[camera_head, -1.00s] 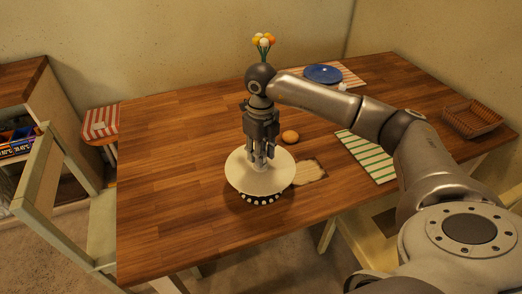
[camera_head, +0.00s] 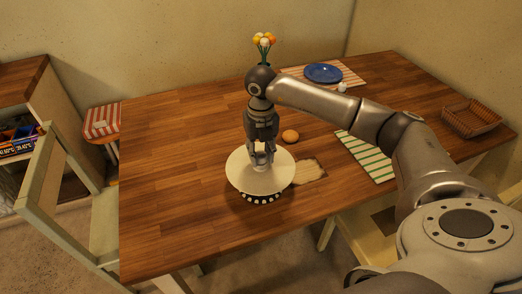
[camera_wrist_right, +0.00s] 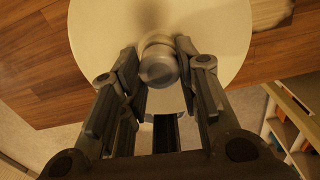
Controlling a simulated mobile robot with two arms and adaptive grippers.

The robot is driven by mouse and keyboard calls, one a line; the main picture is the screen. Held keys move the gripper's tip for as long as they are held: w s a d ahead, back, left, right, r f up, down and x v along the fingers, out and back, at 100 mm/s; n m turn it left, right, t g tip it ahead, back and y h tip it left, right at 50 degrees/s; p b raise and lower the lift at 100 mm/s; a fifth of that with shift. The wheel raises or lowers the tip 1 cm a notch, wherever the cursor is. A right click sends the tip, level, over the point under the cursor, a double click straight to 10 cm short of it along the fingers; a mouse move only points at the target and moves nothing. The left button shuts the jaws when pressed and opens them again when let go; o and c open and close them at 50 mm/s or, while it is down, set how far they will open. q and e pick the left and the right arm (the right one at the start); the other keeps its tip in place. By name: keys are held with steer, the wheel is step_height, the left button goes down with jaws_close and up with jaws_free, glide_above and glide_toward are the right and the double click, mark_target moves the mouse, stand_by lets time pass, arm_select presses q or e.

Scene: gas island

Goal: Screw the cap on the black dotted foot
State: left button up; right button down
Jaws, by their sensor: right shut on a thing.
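The cap is a wide cream disc (camera_head: 243,178) with a small round knob (camera_wrist_right: 158,66) at its centre. It lies over the black dotted foot (camera_head: 262,197), whose row of white dots shows under the front rim. The rest of the foot is hidden, and I cannot tell how tightly the cap sits. My right gripper (camera_head: 262,160) points straight down over the disc and is shut on the knob. In the right wrist view its fingertips (camera_wrist_right: 158,56) flank the knob, and the cream disc (camera_wrist_right: 105,45) spreads out behind. My left gripper is not in view.
A brown egg-like thing (camera_head: 290,136) and a tan board (camera_head: 309,171) lie right of the cap. A green-striped cloth (camera_head: 368,157), a basket (camera_head: 471,118) and a blue plate (camera_head: 323,73) are farther off. Flowers (camera_head: 264,44) stand behind my wrist. The table's left side is clear.

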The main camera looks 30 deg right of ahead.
steer(key=shift+a, duration=0.1)
steer(key=m+p, duration=0.1)
steer(key=m, duration=0.1)
steer(key=shift+m, duration=1)
steer(key=shift+m+p, duration=0.45)
steer(key=shift+m, duration=0.65)
steer(key=c, duration=1)
jaws_free()
steer(key=shift+r, duration=0.1)
step_height(320, 180, up, 12)
steer(key=shift+f, duration=0.1)
